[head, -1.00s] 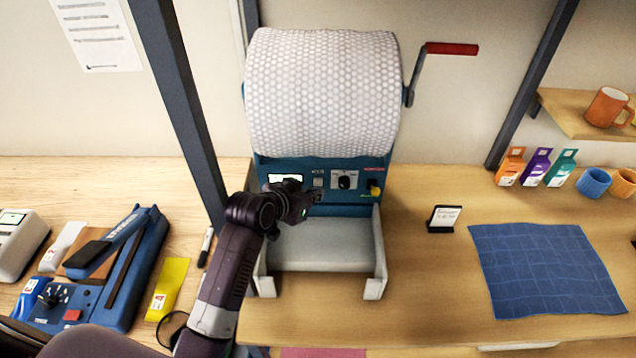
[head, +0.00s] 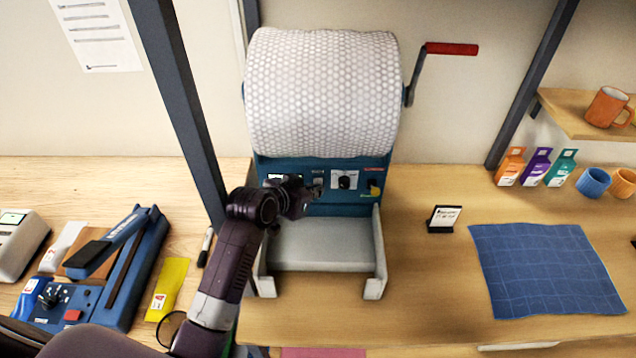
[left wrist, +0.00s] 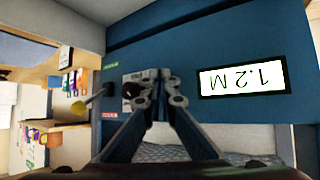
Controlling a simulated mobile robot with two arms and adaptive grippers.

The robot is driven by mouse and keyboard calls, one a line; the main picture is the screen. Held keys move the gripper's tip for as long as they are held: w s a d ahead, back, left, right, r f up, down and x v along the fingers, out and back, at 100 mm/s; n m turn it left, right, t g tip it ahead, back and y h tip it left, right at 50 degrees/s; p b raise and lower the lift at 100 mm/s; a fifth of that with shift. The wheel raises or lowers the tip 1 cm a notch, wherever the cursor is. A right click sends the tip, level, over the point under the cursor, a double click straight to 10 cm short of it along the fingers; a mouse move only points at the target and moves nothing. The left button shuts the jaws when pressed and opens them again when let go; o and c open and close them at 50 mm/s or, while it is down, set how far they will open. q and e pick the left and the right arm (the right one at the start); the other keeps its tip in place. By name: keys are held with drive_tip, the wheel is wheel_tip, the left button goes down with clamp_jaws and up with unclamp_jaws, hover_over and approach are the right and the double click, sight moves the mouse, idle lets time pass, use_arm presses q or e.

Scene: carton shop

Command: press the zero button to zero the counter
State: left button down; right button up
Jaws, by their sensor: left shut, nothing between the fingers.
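The blue control panel (head: 335,205) sits below the big roll on the dispenser. The counter display (left wrist: 243,79) reads 1.2 M, upside down in the left wrist view; in the head view my gripper covers part of it. The small zero button (head: 318,182) is on the panel between the display and a black knob (head: 345,181). My left gripper (head: 316,191) is shut and empty, with its tips at the panel just by the button. In the left wrist view the fingers hide the button, so contact cannot be told. My right gripper is out of view.
A bubble-wrap roll (head: 322,95) with a red-handled crank (head: 450,48) is above the panel. A yellow knob (head: 375,188) is at the panel's right. A grey tray (head: 320,245) lies below. A dark post (head: 180,110) stands left of the dispenser.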

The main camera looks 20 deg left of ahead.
use_arm(q)
drive_tip(key=shift+w, duration=0.3)
idle(0.5)
drive_tip(key=shift+s, duration=0.15)
drive_tip(key=shift+s+d, duration=0.2)
drive_tip(key=shift+s, duration=0.55)
drive_tip(key=shift+s, duration=0.1)
drive_tip(key=shift+s+d, duration=0.25)
drive_tip(key=shift+s, duration=0.5)
drive_tip(key=shift+s+d, duration=0.2)
drive_tip(key=shift+s, duration=0.6)
drive_tip(key=shift+s+d, duration=0.25)
drive_tip(key=shift+s, duration=0.5)
